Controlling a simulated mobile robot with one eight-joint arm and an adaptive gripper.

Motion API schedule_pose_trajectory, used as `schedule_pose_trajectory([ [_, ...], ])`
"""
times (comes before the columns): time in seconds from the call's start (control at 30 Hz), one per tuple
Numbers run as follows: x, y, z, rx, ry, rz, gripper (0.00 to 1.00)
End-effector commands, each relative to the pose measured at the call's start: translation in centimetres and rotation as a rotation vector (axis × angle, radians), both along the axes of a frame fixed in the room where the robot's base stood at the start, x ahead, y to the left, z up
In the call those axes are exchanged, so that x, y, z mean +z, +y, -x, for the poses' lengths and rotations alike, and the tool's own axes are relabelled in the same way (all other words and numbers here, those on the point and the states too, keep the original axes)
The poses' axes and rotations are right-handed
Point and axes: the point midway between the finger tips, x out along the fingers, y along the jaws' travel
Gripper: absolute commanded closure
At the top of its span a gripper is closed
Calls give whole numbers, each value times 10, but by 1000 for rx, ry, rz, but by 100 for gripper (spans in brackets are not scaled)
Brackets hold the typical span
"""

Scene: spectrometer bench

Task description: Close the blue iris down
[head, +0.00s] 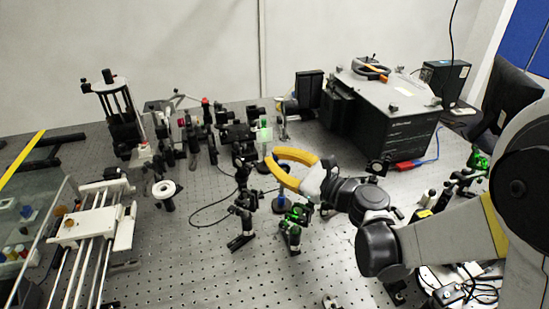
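My gripper (269,157) has yellow curved fingers and reaches in from the right, above the middle of the bench. Its fingertips look close together among the optics, but I cannot tell whether they are apart or touching, or whether anything is between them. A small blue part (280,198) stands low on the bench, just below the gripper in the picture; it may be the blue iris. Its opening and any lever are too small to make out. The gripper appears apart from this blue part, though depth is unclear.
Black mounts with green parts (297,214) stand close below the gripper. Crowded optics (200,130) lie behind and left. A large black box (383,130) stands at the back right. A rail stage (95,225) is at left. The front middle of the perforated bench (200,275) is mostly free.

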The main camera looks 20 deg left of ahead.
Motion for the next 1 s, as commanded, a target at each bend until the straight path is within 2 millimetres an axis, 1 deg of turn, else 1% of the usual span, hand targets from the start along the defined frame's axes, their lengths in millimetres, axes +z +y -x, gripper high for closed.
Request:
schedule_pose_trajectory([
  [0.23, 0, 1, 1, 0, -11, 18, 100],
  [0.4, -3, 8, 6, 0, -110, 165, 100],
  [0.5, -6, 9, 7, 1, -147, 217, 100],
  [0.77, -8, 9, 6, 0, -154, 226, 100],
  [0.9, -8, 9, 6, 0, -153, 226, 66],
  [1.0, -8, 9, 7, 0, -153, 225, 66],
])
